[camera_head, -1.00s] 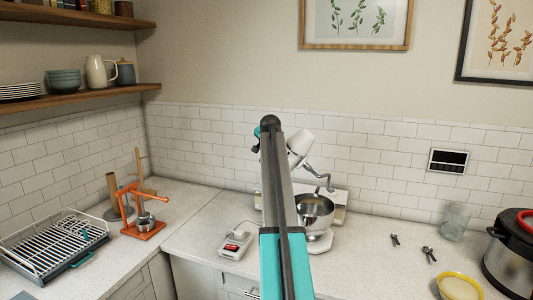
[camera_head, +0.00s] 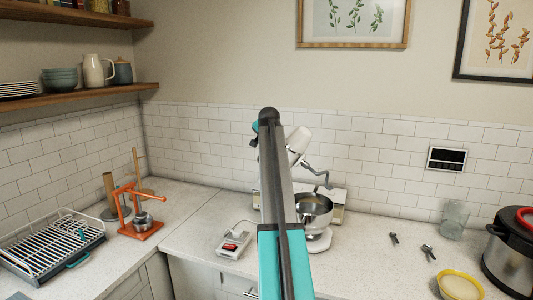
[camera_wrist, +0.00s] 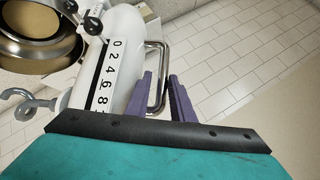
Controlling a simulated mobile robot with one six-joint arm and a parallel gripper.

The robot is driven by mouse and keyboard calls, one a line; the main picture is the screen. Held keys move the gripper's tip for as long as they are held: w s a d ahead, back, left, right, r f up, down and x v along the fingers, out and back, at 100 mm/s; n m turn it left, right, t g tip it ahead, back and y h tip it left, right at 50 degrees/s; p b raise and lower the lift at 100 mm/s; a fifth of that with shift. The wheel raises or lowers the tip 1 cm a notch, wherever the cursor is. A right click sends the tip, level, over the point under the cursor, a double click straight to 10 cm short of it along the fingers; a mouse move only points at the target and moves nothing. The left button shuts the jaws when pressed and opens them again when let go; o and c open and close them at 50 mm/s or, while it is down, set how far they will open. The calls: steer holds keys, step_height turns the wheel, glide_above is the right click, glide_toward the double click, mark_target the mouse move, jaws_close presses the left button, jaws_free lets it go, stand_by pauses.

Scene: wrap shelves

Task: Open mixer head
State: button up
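The white mixer head (camera_head: 298,139) is tilted up at the back of the counter, partly behind my arm. Its hook (camera_head: 318,174) hangs in the air above the metal bowl (camera_head: 314,207). In the wrist view the mixer head (camera_wrist: 122,55) shows a number scale, and a metal loop handle (camera_wrist: 163,62) stands out from its side. My gripper (camera_wrist: 160,77) has its two purple fingers apart, with the handle bar between them. I cannot tell whether a finger touches the bar. The gripper is hidden in the head view.
A scale-like device (camera_head: 234,240) stands left of the mixer, and an orange press (camera_head: 137,212) further left. At the right are a glass (camera_head: 454,220), a yellow bowl (camera_head: 460,285) and a large pot (camera_head: 510,258). A shelf (camera_head: 80,97) hangs at upper left.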

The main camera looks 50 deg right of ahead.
steer(key=b+v, duration=0.3)
steer(key=v, duration=0.7)
stand_by(0.4)
